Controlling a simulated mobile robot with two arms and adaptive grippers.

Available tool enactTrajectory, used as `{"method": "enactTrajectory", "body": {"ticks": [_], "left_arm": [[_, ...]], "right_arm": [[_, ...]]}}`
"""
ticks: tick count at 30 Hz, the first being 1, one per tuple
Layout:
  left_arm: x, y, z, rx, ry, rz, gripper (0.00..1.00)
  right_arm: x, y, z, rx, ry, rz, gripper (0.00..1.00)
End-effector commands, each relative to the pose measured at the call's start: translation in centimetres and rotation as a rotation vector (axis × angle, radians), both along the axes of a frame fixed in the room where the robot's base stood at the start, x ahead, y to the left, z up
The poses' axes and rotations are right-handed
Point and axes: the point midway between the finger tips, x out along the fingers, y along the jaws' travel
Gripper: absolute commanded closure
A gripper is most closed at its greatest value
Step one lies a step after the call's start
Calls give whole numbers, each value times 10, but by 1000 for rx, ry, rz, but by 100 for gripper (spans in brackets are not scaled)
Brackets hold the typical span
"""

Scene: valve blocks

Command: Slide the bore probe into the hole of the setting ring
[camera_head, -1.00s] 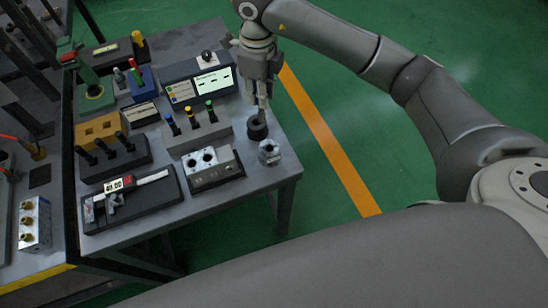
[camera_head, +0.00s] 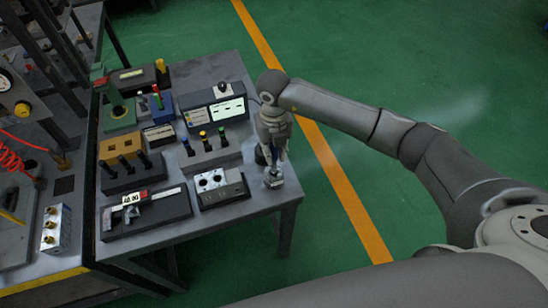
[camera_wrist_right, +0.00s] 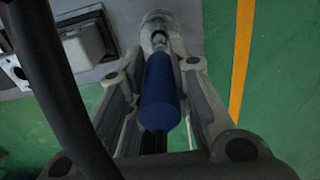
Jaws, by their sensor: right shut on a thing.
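My right gripper (camera_head: 273,150) points down at the table's right front corner. It is shut on the bore probe, whose blue handle (camera_wrist_right: 160,95) lies between the fingers in the right wrist view. The probe's metal shaft points at the setting ring (camera_head: 273,181), a pale metal piece on the table right below the gripper. The ring also shows at the top of the wrist view (camera_wrist_right: 155,20). The shaft's tip overlaps the ring there; I cannot tell if it is in the hole. My left gripper is not in view.
A grey block with two holes (camera_head: 222,188) and a rack of colored plugs (camera_head: 212,153) stand to the left. Right of the table is open green floor.

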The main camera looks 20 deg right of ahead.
Motion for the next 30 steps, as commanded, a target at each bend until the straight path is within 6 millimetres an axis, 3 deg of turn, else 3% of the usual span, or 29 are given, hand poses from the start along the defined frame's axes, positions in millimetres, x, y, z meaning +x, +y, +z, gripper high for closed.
{"method": "enactTrajectory", "body": {"ticks": [9,21,22,26,30], "left_arm": [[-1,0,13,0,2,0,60],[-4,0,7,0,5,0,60],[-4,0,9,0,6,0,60],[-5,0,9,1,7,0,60],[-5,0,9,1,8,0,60]], "right_arm": [[0,0,-36,0,0,1,100],[0,0,-44,0,-2,2,100],[0,0,-43,0,-1,2,76],[0,0,-42,-1,-1,2,59],[0,0,-42,-1,-1,2,58]]}}
